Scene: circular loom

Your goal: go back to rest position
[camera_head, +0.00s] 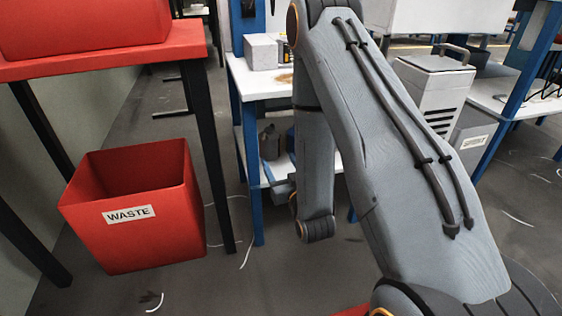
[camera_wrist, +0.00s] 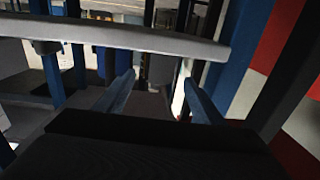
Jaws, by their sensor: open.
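My gripper (camera_wrist: 159,78) shows in the wrist view as two bluish-grey fingers spread apart, with nothing visibly held between them. In the head view my arm rises in front of the white workbench and bends down, so its wrist end hangs low beside the bench's lower shelf. The fingers cannot be made out clearly there.
A red waste bin (camera_head: 132,214) stands on the floor at left, below a red table (camera_head: 110,52) with black legs. The white workbench (camera_head: 262,80) has blue legs. A pale bar (camera_wrist: 130,36) crosses the wrist view close ahead. A grey lidded machine (camera_head: 434,88) stands at right.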

